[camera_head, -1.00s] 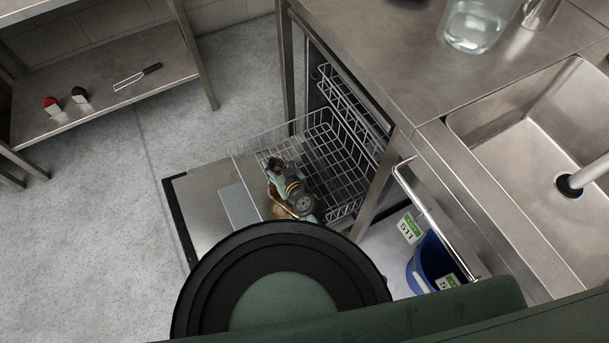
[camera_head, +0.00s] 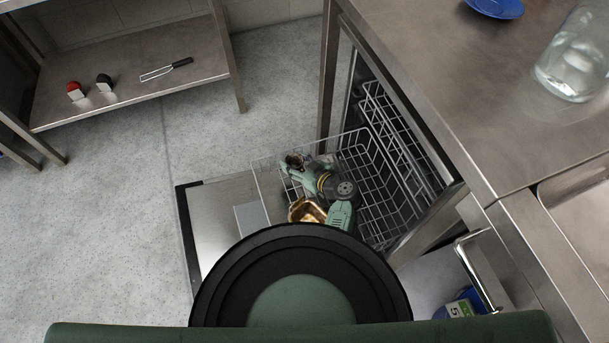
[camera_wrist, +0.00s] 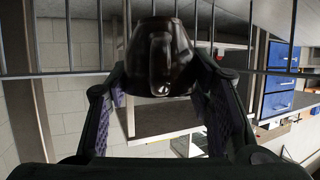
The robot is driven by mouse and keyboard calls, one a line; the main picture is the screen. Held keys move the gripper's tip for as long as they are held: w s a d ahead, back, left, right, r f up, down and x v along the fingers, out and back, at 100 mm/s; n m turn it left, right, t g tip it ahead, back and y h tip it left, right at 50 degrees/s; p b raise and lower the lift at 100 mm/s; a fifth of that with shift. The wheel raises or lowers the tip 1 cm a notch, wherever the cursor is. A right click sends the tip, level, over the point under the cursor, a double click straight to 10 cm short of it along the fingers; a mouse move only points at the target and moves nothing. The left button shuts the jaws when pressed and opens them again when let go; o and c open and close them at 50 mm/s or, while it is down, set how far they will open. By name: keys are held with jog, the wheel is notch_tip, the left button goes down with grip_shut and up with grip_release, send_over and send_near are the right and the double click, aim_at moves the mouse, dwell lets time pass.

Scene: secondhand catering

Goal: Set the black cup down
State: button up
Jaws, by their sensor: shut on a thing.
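The black cup (camera_wrist: 158,45) is glossy, with its handle facing the wrist camera. My gripper (camera_wrist: 160,95) is shut on it, one finger on each side. Thin metal bars of a wire rack cross the wrist view around the cup. In the head view my gripper (camera_head: 293,163) is low over the left part of the pulled-out dishwasher rack (camera_head: 375,190). The cup cannot be made out clearly there. Whether its base touches the rack is hidden.
The open dishwasher door (camera_head: 215,215) lies under the rack. A shiny brown object (camera_head: 306,210) shows beside my arm. A steel counter (camera_head: 455,85) at the right carries a blue plate (camera_head: 495,6) and glass jar (camera_head: 578,60). A low shelf (camera_head: 130,85) stands at the upper left.

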jog(key=shift+f, duration=2.6)
jog(key=shift+f+b, duration=0.2)
jog(key=shift+b, duration=0.15)
jog(key=o, duration=0.9)
jog(key=shift+r, duration=0.1)
jog(key=shift+r+p, duration=0.15)
jog(key=shift+p, duration=0.15)
jog(key=p+v, duration=0.2)
jog(key=v, duration=1)
